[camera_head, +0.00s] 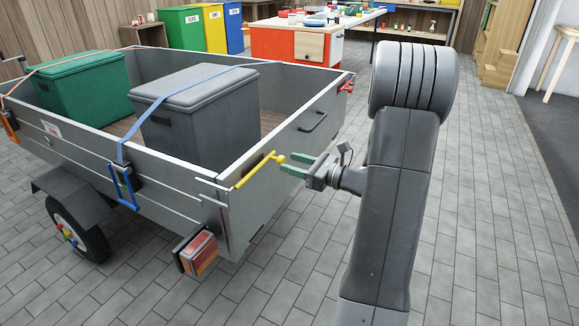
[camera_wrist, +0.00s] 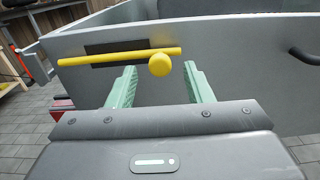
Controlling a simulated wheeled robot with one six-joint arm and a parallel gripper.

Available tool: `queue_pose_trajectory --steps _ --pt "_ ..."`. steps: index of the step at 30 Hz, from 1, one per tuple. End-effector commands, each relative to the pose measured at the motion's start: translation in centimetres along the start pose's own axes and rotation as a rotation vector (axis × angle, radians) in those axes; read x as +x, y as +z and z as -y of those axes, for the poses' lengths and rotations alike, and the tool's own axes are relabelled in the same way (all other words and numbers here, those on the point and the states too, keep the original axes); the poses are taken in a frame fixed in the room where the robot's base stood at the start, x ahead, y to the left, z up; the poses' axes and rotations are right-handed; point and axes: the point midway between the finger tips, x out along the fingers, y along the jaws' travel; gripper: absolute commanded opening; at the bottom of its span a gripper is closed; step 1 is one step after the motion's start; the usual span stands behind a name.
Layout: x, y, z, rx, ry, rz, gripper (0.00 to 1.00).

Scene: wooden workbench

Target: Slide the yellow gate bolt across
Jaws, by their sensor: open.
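The yellow gate bolt (camera_head: 257,170) is a thin rod with a round knob, mounted on the corner of a grey trailer's tailgate (camera_head: 290,140). In the wrist view the bolt (camera_wrist: 120,57) lies nearly level over a dark plate, and its knob (camera_wrist: 159,65) faces me. My gripper (camera_head: 288,164) has green fingers and is open. In the wrist view the gripper (camera_wrist: 160,80) has its fingers apart, one on each side of the knob's position, with the knob just beyond the tips. I cannot tell whether a finger touches the bolt.
The trailer holds a green box (camera_head: 85,88) and a grey box (camera_head: 200,115) under straps. A dark handle (camera_head: 312,122) sticks out of the tailgate to the right. A red tail light (camera_head: 198,252) hangs below the corner.

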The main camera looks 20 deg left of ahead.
Motion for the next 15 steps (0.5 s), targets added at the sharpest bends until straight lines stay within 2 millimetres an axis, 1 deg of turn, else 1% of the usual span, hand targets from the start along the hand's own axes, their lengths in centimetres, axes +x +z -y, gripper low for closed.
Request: queue_pose_trajectory --steps 1,6,14,15 --pt "0.7 -0.1 0.0 -0.001 0.002 0.000 0.46" --pt "1.7 0.0 0.0 -0.002 0.001 0.000 0.46" --pt "1.9 0.1 0.0 -0.001 0.000 0.000 0.46" --pt "1.9 0.1 0.0 -0.001 0.000 0.000 0.44"
